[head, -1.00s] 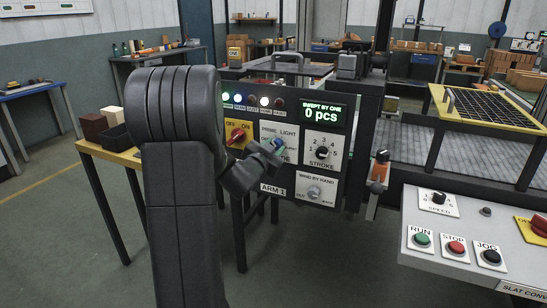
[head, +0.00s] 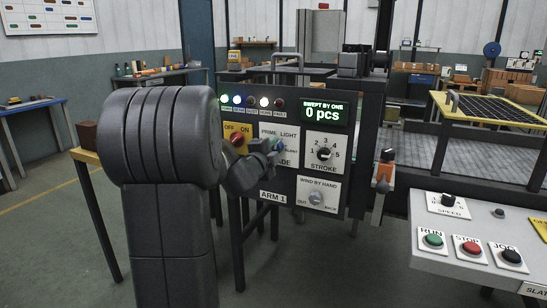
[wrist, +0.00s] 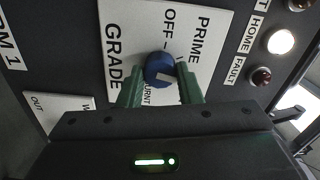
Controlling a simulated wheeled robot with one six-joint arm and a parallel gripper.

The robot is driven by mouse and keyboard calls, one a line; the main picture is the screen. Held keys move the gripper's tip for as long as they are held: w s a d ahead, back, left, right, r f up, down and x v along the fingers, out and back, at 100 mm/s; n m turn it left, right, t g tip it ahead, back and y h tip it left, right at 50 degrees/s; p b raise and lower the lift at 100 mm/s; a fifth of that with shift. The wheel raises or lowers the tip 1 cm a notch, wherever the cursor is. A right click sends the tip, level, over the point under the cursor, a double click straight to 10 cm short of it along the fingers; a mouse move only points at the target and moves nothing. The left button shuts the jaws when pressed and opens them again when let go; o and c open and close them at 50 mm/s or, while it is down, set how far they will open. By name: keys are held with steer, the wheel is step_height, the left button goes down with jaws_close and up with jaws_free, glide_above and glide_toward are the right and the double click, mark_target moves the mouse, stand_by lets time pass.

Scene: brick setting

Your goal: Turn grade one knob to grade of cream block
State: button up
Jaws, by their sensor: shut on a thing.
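The blue grade knob (wrist: 159,69) sits on a white plate (wrist: 188,22) marked GRADE, with PRIME, OFF and BURNT readable in the wrist view. My gripper (wrist: 160,88) is shut on it, a green finger on each side. The knob's white mark points toward the lower right of that view; a finger hides part of the lettering, so I cannot tell its exact grade. In the head view my gripper (head: 276,146) covers most of the knob. The cream block is hidden behind my arm now; earlier it showed on the yellow-edged table (head: 84,156).
A brown block (head: 86,134) stands on that table. A grey conveyor console (head: 470,230) stands at the right.

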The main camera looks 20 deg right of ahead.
steer(key=shift+f+m+b, duration=0.1)
steer(key=shift+m+b, duration=0.65)
steer(key=shift+m, duration=0.75)
steer(key=o, duration=1)
steer(key=shift+c, duration=0.2)
steer(key=p+v, duration=0.1)
steer(key=v, duration=1.2)
steer(key=shift+s+a+p, duration=0.25)
steer(key=shift+a+p, duration=0.05)
steer(key=shift+a, duration=0.05)
steer(key=shift+w+d, duration=0.1)
steer(key=b+x, duration=0.1)
steer(key=x, duration=1.2)
steer(key=shift+w+d+b, duration=0.15)
steer(key=shift+d+b, duration=0.15)
steer(key=shift+b, duration=0.05)
